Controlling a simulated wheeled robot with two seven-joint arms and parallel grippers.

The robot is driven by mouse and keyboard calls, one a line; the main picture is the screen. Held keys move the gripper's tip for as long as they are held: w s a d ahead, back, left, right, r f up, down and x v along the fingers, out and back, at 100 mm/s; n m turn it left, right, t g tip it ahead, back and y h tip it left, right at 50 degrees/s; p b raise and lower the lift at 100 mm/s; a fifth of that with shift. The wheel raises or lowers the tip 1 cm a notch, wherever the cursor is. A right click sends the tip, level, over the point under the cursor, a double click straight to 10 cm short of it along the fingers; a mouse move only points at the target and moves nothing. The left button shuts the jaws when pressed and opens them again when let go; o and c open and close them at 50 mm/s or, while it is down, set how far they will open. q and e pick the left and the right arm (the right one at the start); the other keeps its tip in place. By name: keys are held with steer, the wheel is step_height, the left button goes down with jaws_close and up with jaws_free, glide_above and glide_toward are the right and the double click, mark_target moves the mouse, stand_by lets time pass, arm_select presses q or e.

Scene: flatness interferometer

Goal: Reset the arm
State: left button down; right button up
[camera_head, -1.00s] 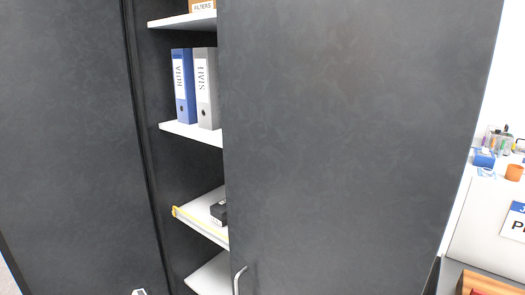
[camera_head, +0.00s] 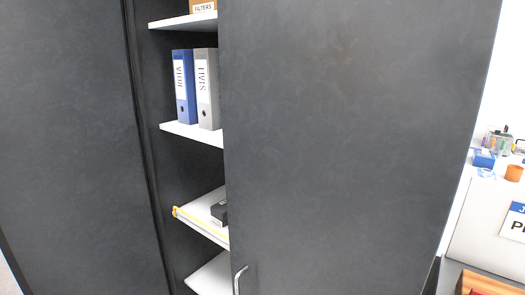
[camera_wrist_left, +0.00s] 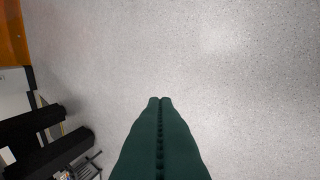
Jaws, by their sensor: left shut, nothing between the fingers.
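My left gripper (camera_wrist_left: 160,101) shows in the left wrist view as two dark green fingers pressed together along their length. It is shut with nothing between the fingers, above a bare speckled grey floor (camera_wrist_left: 230,60). My left gripper is not in the head view. My right gripper is in neither view.
A dark cabinet door (camera_head: 350,150) with a metal handle (camera_head: 239,280) stands partly open. Behind it are shelves with a blue binder (camera_head: 184,88), a grey binder (camera_head: 207,90) and a small black box (camera_head: 219,212). At right is an orange cup (camera_head: 514,173) on a white surface.

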arm_select(q)
steer(key=s+d+f+n+h, duration=0.1)
steer(key=d+f, duration=0.4)
steer(key=d, duration=1.4)
steer(key=s+d+f+n+h, duration=0.1)
steer(key=d+f+h, duration=0.3)
steer(key=d, duration=1.5)
steer(key=shift+d+f, duration=0.2)
steer(key=shift+f, duration=0.4)
steer(key=shift+w, duration=0.2)
